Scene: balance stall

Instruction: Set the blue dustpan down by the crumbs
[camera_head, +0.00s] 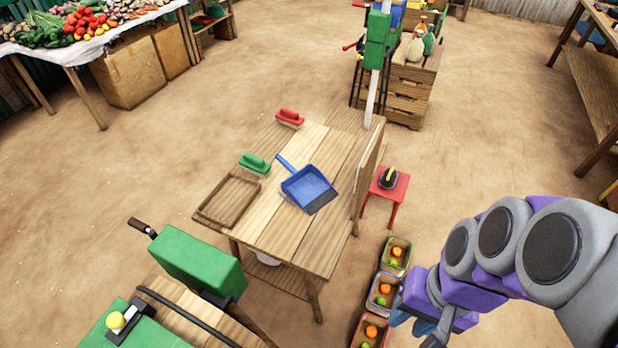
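The blue dustpan (306,187) lies on the wooden table in the middle of the view. Its handle points up and left, and its dark front edge faces down and right. I cannot make out any crumbs on the table. My gripper (412,322) is at the lower right, beyond the table's right side and well apart from the dustpan. It is small and partly covered by my arm, so I cannot tell whether its fingers are open or shut.
The wooden table (286,243) also bears a green brush (254,162), a red brush (290,118) and an empty wooden tray (229,199). An upright board (369,168) edges its right side. A red stool (391,187) and fruit baskets (382,290) stand to the right.

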